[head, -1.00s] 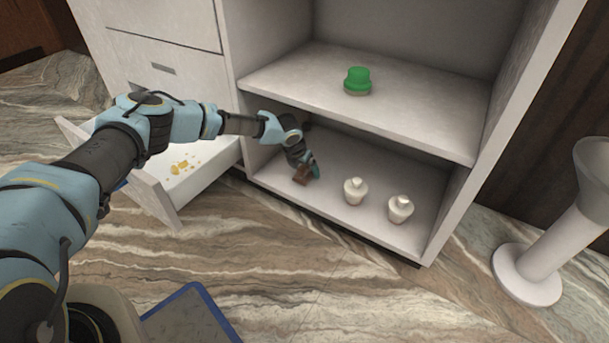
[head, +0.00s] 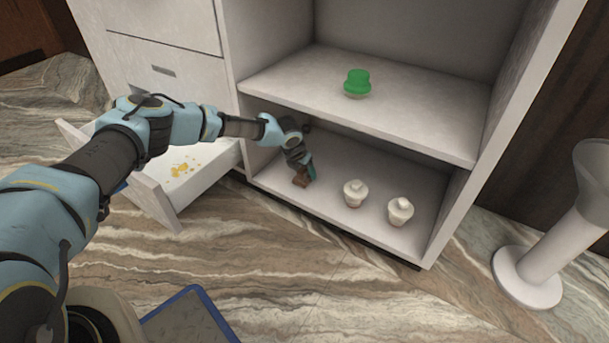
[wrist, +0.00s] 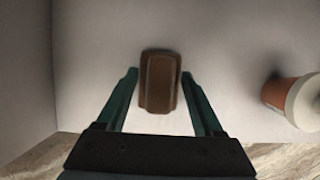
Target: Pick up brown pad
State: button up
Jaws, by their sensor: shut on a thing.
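The brown pad (head: 300,180) is a small brown block on the lower shelf of the white cabinet, near its left side. In the wrist view the pad (wrist: 160,82) stands between the two teal fingers of my gripper (wrist: 159,76), its long side running along them. My gripper (head: 306,174) reaches down into the lower compartment and is shut on the pad. The fingers partly hide the pad in the head view. Whether it touches the shelf, I cannot tell.
Two white-topped jars (head: 355,192) (head: 400,211) stand to the right on the lower shelf; one (wrist: 292,98) shows in the wrist view. A green-topped item (head: 357,83) is on the upper shelf (head: 420,115). An open drawer (head: 160,205) with yellow bits juts out at left.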

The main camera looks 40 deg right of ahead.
jog(key=shift+r, duration=0.1)
jog(key=shift+r+p, duration=0.5)
jog(key=shift+r, duration=0.15)
jog(key=shift+a+r, duration=0.15)
jog(key=shift+a, duration=0.15)
jog(key=s+a+p, duration=0.2)
jog(key=a, duration=0.6)
jog(key=s+a+p, duration=0.2)
jog(key=a+p, duration=0.1)
jog(key=a, duration=0.6)
jog(key=shift+s, duration=0.3)
jog(key=shift+d+f, duration=0.1)
jog(key=shift+f, duration=0.1)
